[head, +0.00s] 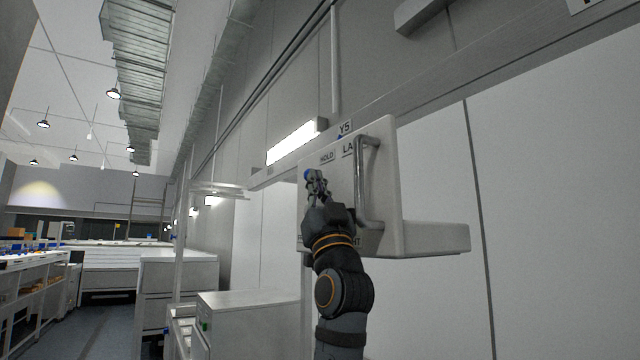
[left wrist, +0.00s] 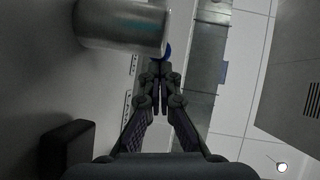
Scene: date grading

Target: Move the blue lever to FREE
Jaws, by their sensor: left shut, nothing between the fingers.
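A pale box-like panel (head: 385,150) on the wall carries the labels HOLD (head: 327,156) and one starting "LA", partly covered by a metal bar handle (head: 368,185). I cannot read FREE anywhere. A small blue part, seemingly the blue lever (head: 308,174), shows at the panel's left side, right by my left gripper (head: 316,181). In the left wrist view its blue edge (left wrist: 168,49) shows just beyond the fingertips, partly behind a grey cylinder. My left gripper (left wrist: 158,90) is shut with nothing between its fingers. I cannot tell whether it touches the lever. My right gripper is out of view.
A thick grey cylinder (left wrist: 120,25) lies close to the fingertips in the left wrist view. A pale ledge (head: 435,238) juts right from the panel. Grey cabinets (head: 250,318) stand below left. An aisle (head: 105,335) is clear at far left.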

